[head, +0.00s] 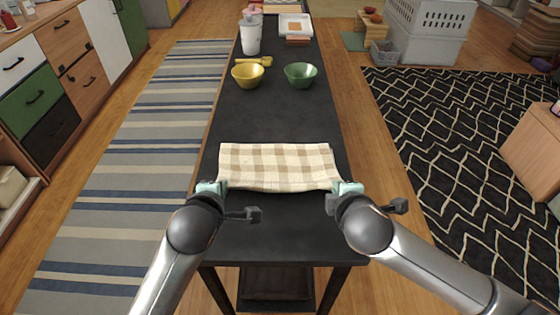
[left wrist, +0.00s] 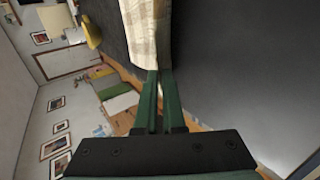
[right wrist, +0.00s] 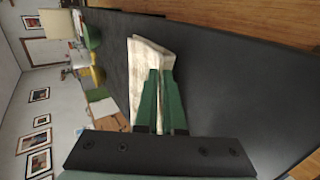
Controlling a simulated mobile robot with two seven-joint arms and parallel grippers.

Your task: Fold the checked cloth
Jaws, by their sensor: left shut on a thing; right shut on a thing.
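The checked cloth (head: 277,165), beige and white, lies across the near part of the dark table as a wide strip, with its near edge sagging a little between my grippers. My left gripper (head: 212,187) is shut on its near left corner, and the cloth (left wrist: 148,35) runs up from the fingertips in the left wrist view. My right gripper (head: 345,187) is shut on its near right corner. In the right wrist view the cloth (right wrist: 150,52) shows layered edges at the fingers. The cloth's underside is hidden.
The long dark table (head: 270,118) is bare between the cloth and a yellow bowl (head: 248,75) and a green bowl (head: 300,75).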

